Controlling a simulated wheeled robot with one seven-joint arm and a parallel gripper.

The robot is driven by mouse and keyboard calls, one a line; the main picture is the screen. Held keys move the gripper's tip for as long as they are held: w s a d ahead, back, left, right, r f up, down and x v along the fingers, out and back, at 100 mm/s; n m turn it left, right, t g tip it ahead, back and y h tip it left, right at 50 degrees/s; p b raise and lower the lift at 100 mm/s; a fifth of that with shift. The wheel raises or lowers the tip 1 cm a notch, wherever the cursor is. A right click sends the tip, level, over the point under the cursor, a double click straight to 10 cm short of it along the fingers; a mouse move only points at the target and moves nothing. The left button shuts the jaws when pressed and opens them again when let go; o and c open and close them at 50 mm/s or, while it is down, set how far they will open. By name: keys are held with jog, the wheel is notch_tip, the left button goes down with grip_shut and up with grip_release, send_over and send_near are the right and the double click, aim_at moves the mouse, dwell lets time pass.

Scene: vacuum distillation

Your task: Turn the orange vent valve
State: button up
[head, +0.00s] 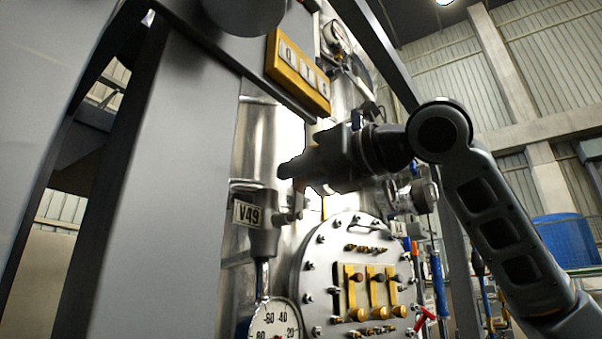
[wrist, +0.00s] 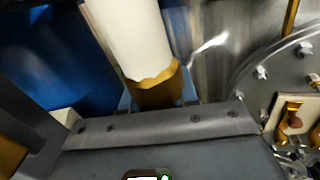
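My gripper (head: 287,171) reaches in from the right in the head view, its dark tip just above the metal fitting with the V49 tag (head: 248,214). A small metal stub (head: 293,207) sticks out right of that tag, just below the tip. I cannot make out an orange vent valve for certain in the head view; my gripper covers part of that area. In the wrist view a white cylinder with an orange-gold lower end (wrist: 158,88) stands close behind my dark grey gripper body. I cannot tell whether it is the valve or whether I touch it. My fingers do not show clearly.
A round bolted hatch (head: 355,278) with yellow clamps is below right of my gripper. A pressure gauge (head: 272,322) is low at the tank. A yellow counter sign (head: 298,73) and a grey beam (head: 165,190) are close to the left. A blue barrel (head: 562,240) stands far right.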

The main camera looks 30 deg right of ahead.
jog(key=o, duration=0.4)
jog(key=shift+c, duration=0.2)
jog(key=b+v, duration=0.1)
jog(key=v, duration=0.6)
jog(key=shift+s+b, duration=0.4)
jog(key=shift+d, duration=0.1)
